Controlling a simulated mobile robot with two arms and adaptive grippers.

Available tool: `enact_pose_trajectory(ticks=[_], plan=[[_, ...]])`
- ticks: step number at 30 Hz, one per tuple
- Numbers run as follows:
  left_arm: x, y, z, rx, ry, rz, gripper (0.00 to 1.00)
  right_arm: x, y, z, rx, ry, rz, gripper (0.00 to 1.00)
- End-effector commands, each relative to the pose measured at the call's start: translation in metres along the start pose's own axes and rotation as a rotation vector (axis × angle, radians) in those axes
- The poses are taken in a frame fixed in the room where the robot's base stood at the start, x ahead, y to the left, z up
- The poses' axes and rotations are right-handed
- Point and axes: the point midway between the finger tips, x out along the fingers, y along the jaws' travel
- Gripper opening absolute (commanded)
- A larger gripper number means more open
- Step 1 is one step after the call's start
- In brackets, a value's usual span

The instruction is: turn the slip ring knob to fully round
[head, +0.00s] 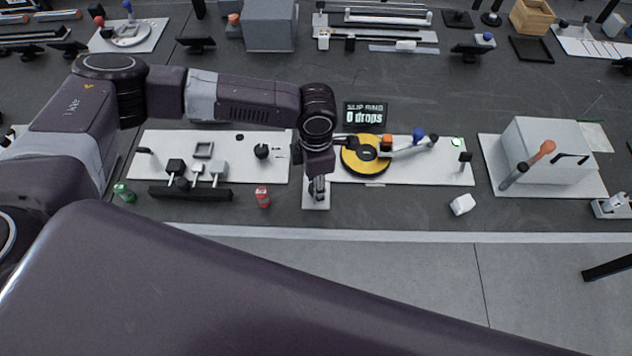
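The slip ring is a yellow disc (352,163) with a black hub, lying on a white panel (430,171) right of the middle in the head view. A sign (366,113) behind it reads "SLIP RING 0 drops". An orange block (388,139) and a blue knob (418,134) sit at its right, by a grey bar; I cannot tell which part is the task's knob. My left gripper (318,190) points down just left of the disc, over a small white plate (316,205), apart from the blue knob. Its fingers are too small to read. My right gripper is not in view.
A green can (124,192), a red can (263,196) and a white block (463,204) stand near the front edge. Left is a panel (228,178) with black and grey fixtures; right is a grey box (545,150) with an orange-tipped lever. My arm spans the left panel's back.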

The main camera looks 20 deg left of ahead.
Motion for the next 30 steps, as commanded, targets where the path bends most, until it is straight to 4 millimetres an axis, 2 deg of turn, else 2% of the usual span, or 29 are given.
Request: enact_pose_trajectory(ticks=[11,14,24,30], plan=[[-0.005,0.001,0.001,-0.002,-0.002,0.001,0.45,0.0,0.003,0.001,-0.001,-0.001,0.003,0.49],[-0.017,0.001,0.001,-0.002,-0.004,0.002,0.45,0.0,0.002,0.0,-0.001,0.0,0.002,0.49],[-0.087,0.001,0.001,-0.001,-0.003,0.002,0.45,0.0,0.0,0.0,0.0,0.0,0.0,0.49],[-0.114,0.001,0.001,-0.001,-0.002,0.002,0.45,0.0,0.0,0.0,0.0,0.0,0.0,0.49]])
